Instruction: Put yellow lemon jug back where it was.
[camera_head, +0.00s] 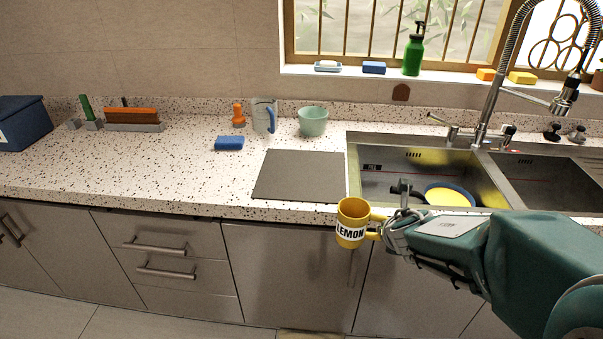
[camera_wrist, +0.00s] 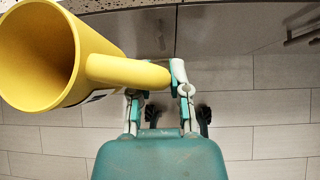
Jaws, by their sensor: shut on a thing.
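The yellow lemon jug (camera_head: 351,224) has a white band reading LEMON. It is upright in the head view, in front of the counter's front edge near the sink. My gripper (camera_head: 388,230) is shut on the jug's handle, at the jug's right side. In the wrist view the jug (camera_wrist: 100,62) fills the upper left, its open mouth facing left, and looks empty. Its handle reaches to the fingers of my gripper (camera_wrist: 163,85). Where the jug stood before cannot be told from these frames.
A dark grey mat (camera_head: 299,175) lies bare on the speckled counter (camera_head: 150,165). The steel sink (camera_head: 480,175) holds a yellow-and-blue dish (camera_head: 449,196). The left counter has free room.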

